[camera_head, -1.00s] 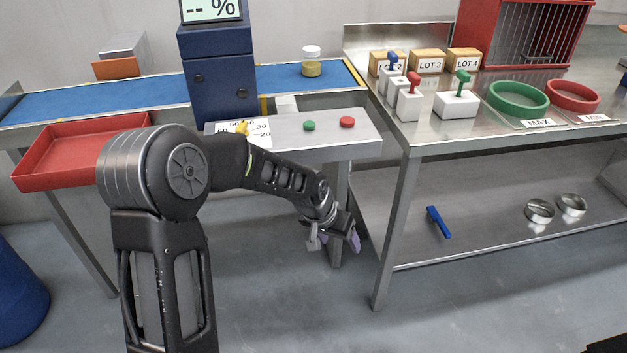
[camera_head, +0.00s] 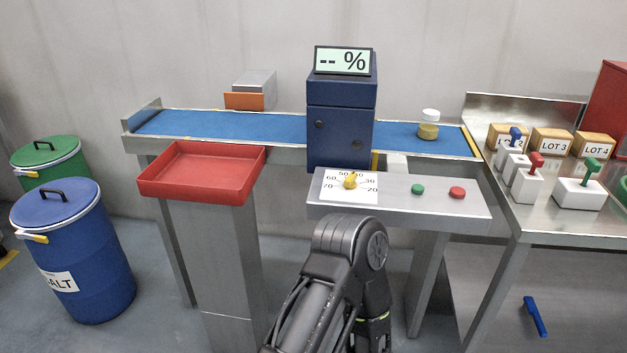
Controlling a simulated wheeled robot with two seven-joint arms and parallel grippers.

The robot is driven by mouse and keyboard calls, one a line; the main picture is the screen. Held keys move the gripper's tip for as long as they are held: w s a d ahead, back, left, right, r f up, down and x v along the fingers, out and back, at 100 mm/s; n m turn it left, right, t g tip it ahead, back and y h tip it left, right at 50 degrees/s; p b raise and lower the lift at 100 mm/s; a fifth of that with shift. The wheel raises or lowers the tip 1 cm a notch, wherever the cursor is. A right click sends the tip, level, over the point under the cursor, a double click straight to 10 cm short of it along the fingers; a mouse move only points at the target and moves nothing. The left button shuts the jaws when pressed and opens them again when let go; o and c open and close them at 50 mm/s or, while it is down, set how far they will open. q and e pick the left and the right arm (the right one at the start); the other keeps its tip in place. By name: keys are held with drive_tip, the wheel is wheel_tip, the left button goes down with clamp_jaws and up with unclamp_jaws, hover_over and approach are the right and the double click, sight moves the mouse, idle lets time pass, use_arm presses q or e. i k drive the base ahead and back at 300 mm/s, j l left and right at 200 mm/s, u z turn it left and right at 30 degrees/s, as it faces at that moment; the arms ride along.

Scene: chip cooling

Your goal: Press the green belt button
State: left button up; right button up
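The green belt button (camera_head: 417,189) is a small round green cap on a grey control panel (camera_head: 455,214) in front of the conveyor. A red button (camera_head: 457,192) sits to its right on the same panel. A yellow dial knob (camera_head: 350,181) on a white numbered scale is to its left. One of my arms rises from the bottom centre, its dark joint below the panel and left of the green button. Neither of my grippers shows, so I cannot see what they hold.
A blue conveyor belt (camera_head: 220,127) runs behind the panel, carrying a jar (camera_head: 428,125) at right. A dark blue housing (camera_head: 341,125) with a "-- %" display straddles it. A red tray (camera_head: 200,190) stands left. A steel table (camera_head: 540,222) with stamps and boxes stands right.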

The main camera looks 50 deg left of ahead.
sight(417, 189)
drive_tip(key=i, duration=0.45)
drive_tip(key=u, duration=1.75)
